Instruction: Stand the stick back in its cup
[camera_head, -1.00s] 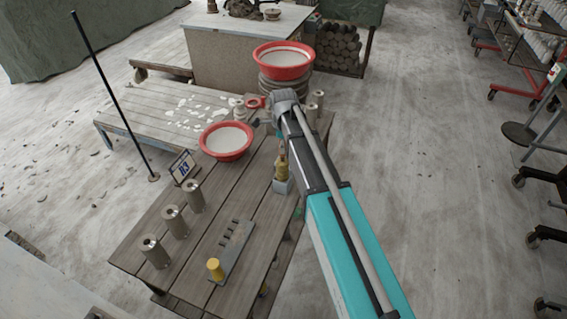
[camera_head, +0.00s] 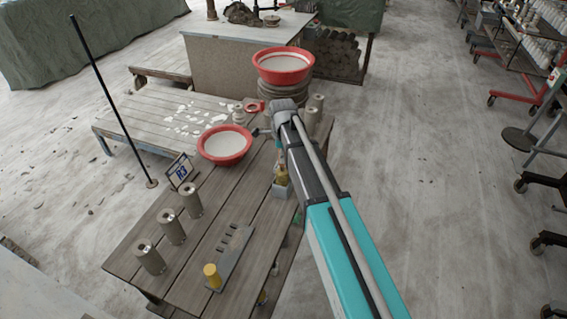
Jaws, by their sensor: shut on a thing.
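The grey cup (camera_head: 282,191) is a small block-like holder on the right edge of the plank table. A yellow stick-like piece with a reddish-brown upper part, which I take for the stick (camera_head: 282,178), stands roughly upright at its mouth. Its lower end is hidden, so I cannot tell how deep it sits. My gripper (camera_head: 280,156) is directly above, shut on the upper end of the stick. The fingers are small and partly hidden by my arm.
The plank table (camera_head: 235,205) also holds several metal cylinders (camera_head: 171,226), a slotted rack (camera_head: 233,250), a yellow cylinder (camera_head: 211,276), a sign (camera_head: 181,171) and a red-rimmed basin (camera_head: 224,145). Another red-rimmed basin (camera_head: 284,66) stands behind.

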